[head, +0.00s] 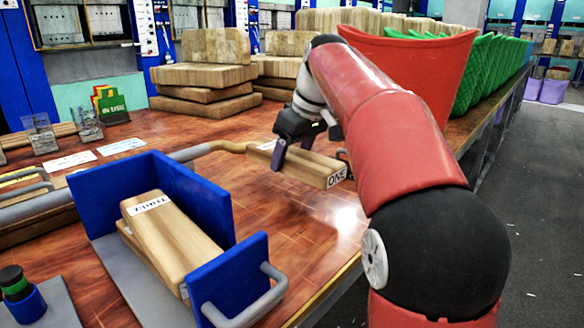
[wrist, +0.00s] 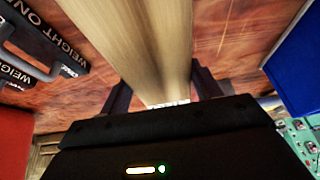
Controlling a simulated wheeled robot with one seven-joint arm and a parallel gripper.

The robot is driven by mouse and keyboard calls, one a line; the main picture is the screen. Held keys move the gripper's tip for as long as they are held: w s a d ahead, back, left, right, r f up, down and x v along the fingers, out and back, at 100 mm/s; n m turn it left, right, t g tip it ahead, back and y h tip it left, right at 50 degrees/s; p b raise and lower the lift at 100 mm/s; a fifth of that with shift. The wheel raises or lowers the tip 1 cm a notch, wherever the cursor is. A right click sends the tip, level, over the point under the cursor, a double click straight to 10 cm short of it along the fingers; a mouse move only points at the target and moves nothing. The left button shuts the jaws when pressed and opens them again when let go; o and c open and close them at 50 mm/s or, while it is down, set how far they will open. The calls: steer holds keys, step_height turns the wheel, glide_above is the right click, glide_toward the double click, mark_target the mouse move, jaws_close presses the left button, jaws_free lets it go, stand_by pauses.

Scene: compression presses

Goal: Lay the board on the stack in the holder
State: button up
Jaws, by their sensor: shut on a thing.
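My gripper (head: 300,142) is shut on a pale wooden board (head: 313,169) marked ONE at its near right end. The board is held to the right of the holder, apart from it. In the wrist view the board (wrist: 145,40) runs away between the two fingers. The holder (head: 200,190) has blue walls, a grey base and a grey handle at its near end. Inside it lies a stack of wooden boards (head: 176,240), the top one carrying a white label. The lower boards are mostly hidden.
Dark bars marked WEIGHT ONE (wrist: 45,40) show left in the wrist view. Stacked wooden blocks (head: 205,70) stand behind, with a red bin (head: 420,75) and green pieces (head: 490,70) back right. Clear cups (head: 85,122) and white cards (head: 70,161) lie left.

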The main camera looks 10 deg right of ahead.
mark_target(288, 153)
steer(key=r, duration=0.3)
steer(key=r+p, duration=0.1)
steer(key=shift+a+r, duration=0.25)
steer(key=shift+a, duration=0.15)
steer(key=s+a+r, duration=0.4)
steer(key=s+a, duration=0.4)
steer(key=a, duration=0.3)
steer(key=s+a+r, duration=0.4)
steer(key=s+a, duration=0.4)
steer(key=a, duration=0.3)
steer(key=shift+r, duration=0.25)
steer(key=shift+a, duration=0.2)
